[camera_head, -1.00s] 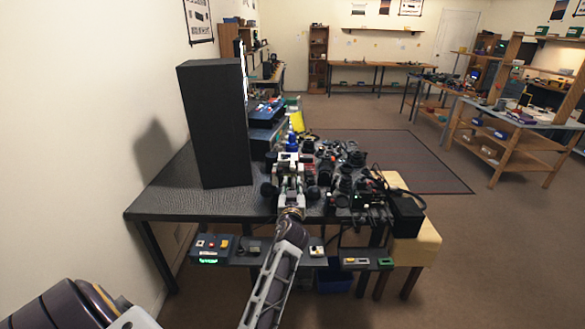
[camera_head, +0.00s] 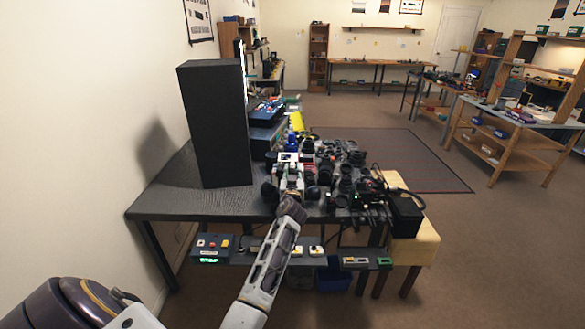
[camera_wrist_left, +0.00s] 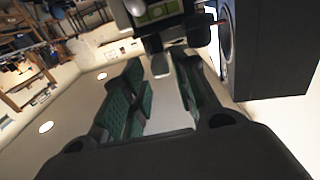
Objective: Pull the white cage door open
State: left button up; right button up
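My left gripper (camera_head: 289,178) is over the near edge of the cluttered dark bench in the head view, in front of and among the equipment. In the left wrist view its two dark green-padded fingers (camera_wrist_left: 158,72) stand apart with a clear gap between them. A small pale grey tab (camera_wrist_left: 161,64) shows between or just beyond the fingertips; I cannot tell whether they touch it. A grey-white body with a green panel (camera_wrist_left: 156,13) is just beyond. I cannot clearly make out the white cage door. My right gripper is not in view.
A tall black box (camera_head: 214,125) stands on the bench (camera_head: 160,205) left of my gripper. Dark lens and camera parts (camera_head: 340,170) crowd the bench to the right. A lower shelf with small devices (camera_head: 212,247) runs along the front. Open floor lies to the right.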

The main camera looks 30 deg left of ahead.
aim_at(293, 169)
pick_arm(q)
jog(key=shift+x, duration=2.15)
grip_shut()
